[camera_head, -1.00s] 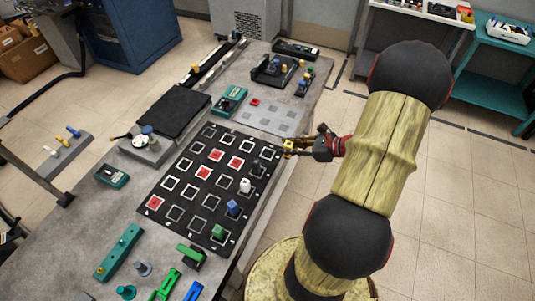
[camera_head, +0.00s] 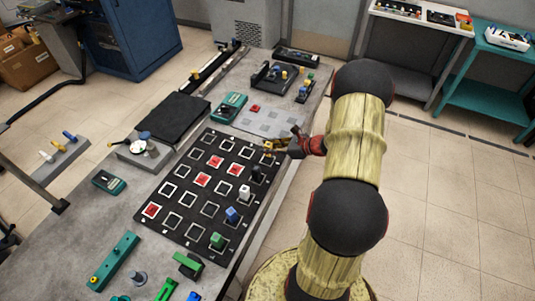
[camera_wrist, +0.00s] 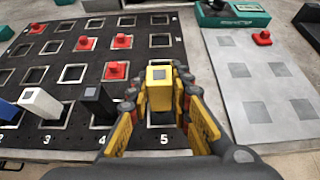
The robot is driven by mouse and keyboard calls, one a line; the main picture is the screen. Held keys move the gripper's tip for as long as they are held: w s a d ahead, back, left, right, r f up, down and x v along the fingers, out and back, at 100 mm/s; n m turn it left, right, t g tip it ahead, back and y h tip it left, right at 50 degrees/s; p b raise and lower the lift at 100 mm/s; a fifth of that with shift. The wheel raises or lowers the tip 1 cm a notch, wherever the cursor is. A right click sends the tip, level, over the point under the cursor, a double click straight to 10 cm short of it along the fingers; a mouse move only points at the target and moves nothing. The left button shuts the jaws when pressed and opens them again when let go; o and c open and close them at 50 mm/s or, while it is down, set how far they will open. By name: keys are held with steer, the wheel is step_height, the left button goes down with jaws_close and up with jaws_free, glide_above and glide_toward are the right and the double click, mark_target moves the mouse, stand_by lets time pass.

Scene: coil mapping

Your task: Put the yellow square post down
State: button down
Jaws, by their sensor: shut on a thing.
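The yellow square post (camera_wrist: 159,88) stands upright between the fingers of my gripper (camera_wrist: 160,105) in the wrist view. My gripper is shut on it. The post is over the white-outlined square marked 5 on the black grid board (camera_wrist: 150,142); I cannot tell whether its base touches the board. In the head view my gripper (camera_head: 273,150) is at the board's far right corner, and the post (camera_head: 268,146) is small there. In the same row stand a black post (camera_wrist: 95,103), a white post (camera_wrist: 40,102) and a blue post (camera_wrist: 8,109).
Several red pieces (camera_wrist: 116,70) sit in other squares of the board. A green post (camera_head: 217,240) stands at the row's near end. A grey plate with dark squares (camera_wrist: 265,90) lies right of the board in the wrist view. Open floor (camera_head: 450,190) lies right of the table.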

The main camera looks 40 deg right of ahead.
steer(key=shift+w+f, duration=0.25)
steer(key=shift+f, duration=0.1)
steer(key=shift+w+f+b, duration=0.15)
steer(key=shift+f+b, duration=0.3)
steer(key=shift+f, duration=1.15)
steer(key=shift+f, duration=0.1)
steer(key=c, duration=1.6)
jaws_free()
steer(key=shift+c, duration=0.2)
